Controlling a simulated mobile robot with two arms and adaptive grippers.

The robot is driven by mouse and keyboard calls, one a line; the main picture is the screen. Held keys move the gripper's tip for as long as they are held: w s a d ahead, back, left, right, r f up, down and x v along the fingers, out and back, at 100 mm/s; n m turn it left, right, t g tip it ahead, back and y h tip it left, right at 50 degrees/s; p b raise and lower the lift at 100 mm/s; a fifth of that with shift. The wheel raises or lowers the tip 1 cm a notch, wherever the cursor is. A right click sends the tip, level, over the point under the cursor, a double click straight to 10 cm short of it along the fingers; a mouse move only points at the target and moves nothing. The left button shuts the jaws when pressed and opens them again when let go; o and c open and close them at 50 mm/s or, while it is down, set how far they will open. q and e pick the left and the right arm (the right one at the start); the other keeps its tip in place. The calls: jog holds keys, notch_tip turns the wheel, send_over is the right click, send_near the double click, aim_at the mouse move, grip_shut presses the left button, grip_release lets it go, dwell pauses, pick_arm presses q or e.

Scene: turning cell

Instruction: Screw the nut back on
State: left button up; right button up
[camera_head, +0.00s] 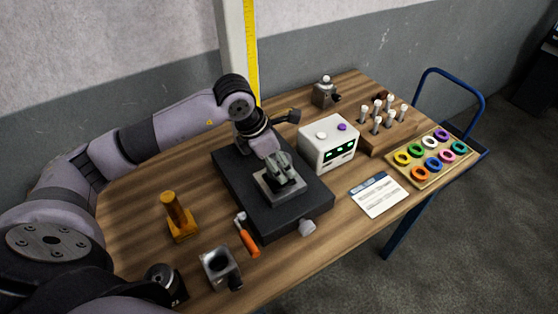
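My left gripper (284,185) points down over a small grey square block (268,196) on a black machine plate (245,200) in the middle of the table. Its fingers are very near or touching the top of the block. The fingers and wrist cover the spot between them, so I cannot tell whether they are open or shut on something. I cannot make out a nut or a thread there. My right gripper is not recognisable in view.
Around the plate are a white box with a green display (328,143), an orange-handled tool (248,238), a grey hollow block (219,268), a yellow-brown post (177,217) and a white card (379,194). A tray of coloured rings (408,177) and a wooden peg block (388,139) stand right.

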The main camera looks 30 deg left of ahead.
pick_arm(q)
jog(key=c, duration=0.7)
jog(key=shift+f+m+g+h+b, duration=0.15)
jog(key=shift+m+g+h+b, duration=0.15)
jog(key=shift+m+b, duration=0.65)
jog(key=shift+c, duration=0.2)
jog(key=m, duration=0.2)
jog(key=m+g+h+b, duration=0.1)
jog(key=m, duration=0.1)
jog(key=shift+w+m+g+b, duration=0.1)
jog(key=shift+m+g+b, duration=0.2)
jog(key=shift+m, duration=0.05)
jog(key=shift+m+g+b, duration=0.4)
jog(key=shift+m, duration=0.7)
jog(key=shift+m, duration=0.3)
